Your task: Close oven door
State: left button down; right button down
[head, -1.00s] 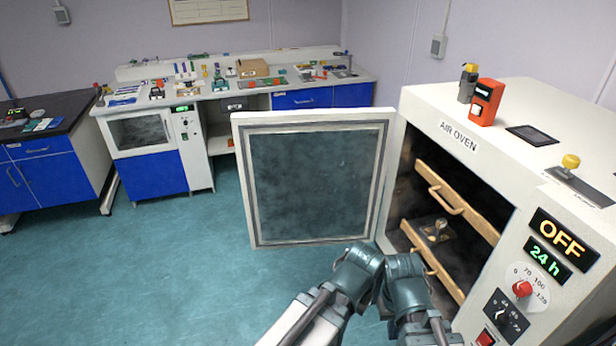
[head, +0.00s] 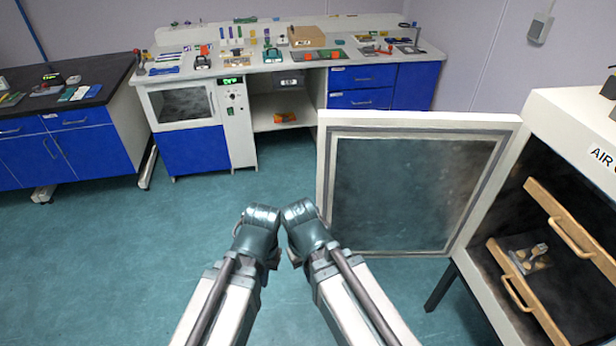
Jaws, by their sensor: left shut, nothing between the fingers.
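The air oven (head: 585,113) stands at the right, cut off by the picture's edge. Its door (head: 415,190) is swung wide open to the left, with its dark framed window facing me. Inside the oven are two wooden shelves with handles, an upper shelf (head: 570,235) and a lower shelf (head: 520,290). My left gripper (head: 258,222) is shut and empty, to the left of the door's free edge. My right gripper (head: 300,212) is close beside it, just left of that edge; its fingers are hidden, and I cannot tell whether it touches the door.
A bench (head: 270,62) with blue cabinets and several small tools stands along the back wall. A dark-topped bench (head: 95,95) is at the left. The green floor (head: 110,250) between me and the benches is clear. Small metal pieces (head: 535,255) lie on the lower shelf.

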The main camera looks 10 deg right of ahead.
aim_at(390, 184)
jog(key=i+j+u, duration=0.2)
jog(key=u, duration=0.15)
jog(key=i+j+u, duration=0.15)
jog(key=i+u, duration=0.15)
jog(key=i+j+u, duration=0.1)
jog(key=i+u, duration=0.25)
jog(key=i+j, duration=0.15)
jog(key=i, duration=0.5)
jog(key=i+z, duration=0.3)
jog(key=z, duration=0.15)
jog(key=i+j+z, duration=0.2)
jog(key=z, duration=0.3)
jog(key=i+j+z, duration=0.1)
jog(key=z, duration=0.4)
jog(key=i+j+z, duration=0.2)
jog(key=z, duration=0.3)
jog(key=i+j+z, duration=0.2)
jog(key=z, duration=0.3)
jog(key=i+j+z, duration=0.1)
jog(key=j+z, duration=0.2)
jog(key=z, duration=0.2)
jog(key=i+j+z, duration=0.15)
jog(key=j+z, duration=0.15)
jog(key=z, duration=0.15)
jog(key=i+j+z, duration=0.1)
jog(key=j+z, duration=0.2)
jog(key=z, duration=0.2)
jog(key=j+z, duration=0.7)
jog(key=z, duration=0.25)
